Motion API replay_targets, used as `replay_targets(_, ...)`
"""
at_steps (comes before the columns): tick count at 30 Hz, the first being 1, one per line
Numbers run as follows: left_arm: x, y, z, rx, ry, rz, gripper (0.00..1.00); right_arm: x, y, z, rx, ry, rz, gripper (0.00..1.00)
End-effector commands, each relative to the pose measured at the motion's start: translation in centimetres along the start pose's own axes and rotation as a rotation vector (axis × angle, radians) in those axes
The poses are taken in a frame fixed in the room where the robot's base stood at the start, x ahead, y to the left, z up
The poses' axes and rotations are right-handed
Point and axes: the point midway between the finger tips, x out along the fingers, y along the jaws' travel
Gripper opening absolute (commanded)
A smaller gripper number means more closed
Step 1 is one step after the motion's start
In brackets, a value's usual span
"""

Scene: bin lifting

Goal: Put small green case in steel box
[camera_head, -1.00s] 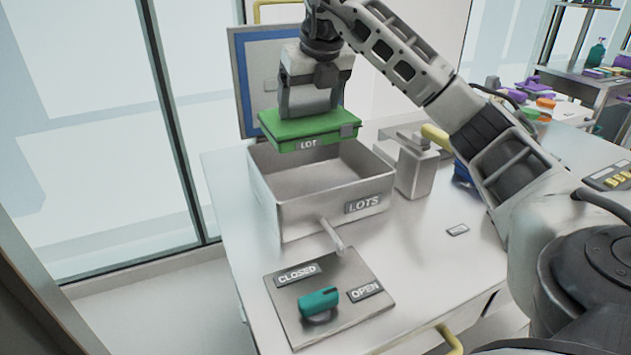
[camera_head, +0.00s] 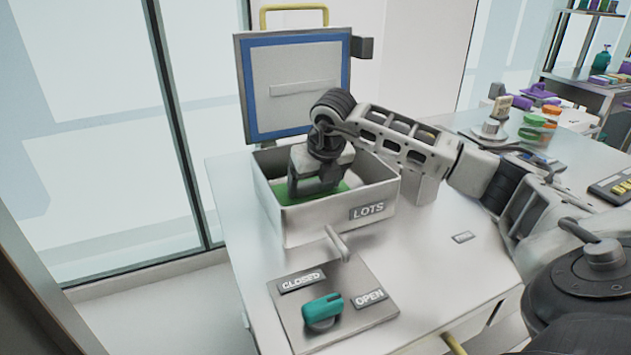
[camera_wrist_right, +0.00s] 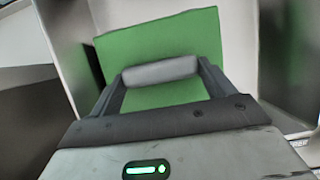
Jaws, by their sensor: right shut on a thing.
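The small green case (camera_head: 338,188) is down inside the steel box (camera_head: 330,217), which is labelled LOTS and has its lid (camera_head: 292,84) standing open behind it. My right gripper (camera_head: 312,187) points down into the box and is shut on the case. My left gripper does not show.
In front of the box is a plate with a teal knob (camera_head: 322,309) between CLOSED and OPEN labels. A metal lever (camera_head: 337,243) sticks out at the box front. Several coloured items stand on the table and shelves at the far right.

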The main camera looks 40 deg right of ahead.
Motion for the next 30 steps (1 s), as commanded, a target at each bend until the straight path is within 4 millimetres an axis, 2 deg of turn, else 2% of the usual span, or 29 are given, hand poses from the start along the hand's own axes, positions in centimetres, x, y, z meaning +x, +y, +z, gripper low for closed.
replay_targets(9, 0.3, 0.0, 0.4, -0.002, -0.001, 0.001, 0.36, 0.3, 0.0, -0.1, 0.001, -0.003, 0.001, 0.31)
replay_targets(10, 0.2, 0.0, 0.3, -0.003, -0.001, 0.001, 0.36, 0.3, 0.0, -0.1, 0.001, 0.0, 0.0, 0.87)
replay_targets(12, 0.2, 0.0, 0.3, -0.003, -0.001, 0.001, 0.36, 0.2, 0.0, -0.1, 0.0, 0.0, 0.0, 1.0)
replay_targets(18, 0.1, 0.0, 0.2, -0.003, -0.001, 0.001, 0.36, 0.2, 0.0, -0.1, 0.001, 0.0, 0.0, 1.0)
replay_targets(22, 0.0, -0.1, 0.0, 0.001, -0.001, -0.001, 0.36, -0.6, 0.0, 0.1, 0.0, -0.002, 0.0, 1.0)
replay_targets(26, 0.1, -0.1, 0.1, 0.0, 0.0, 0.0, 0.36, -2.7, 0.0, 0.1, 0.001, -0.005, 0.0, 1.0)
replay_targets(30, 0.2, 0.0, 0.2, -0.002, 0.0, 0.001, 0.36, -5.8, 0.0, 0.2, 0.0, -0.007, 0.001, 1.0)
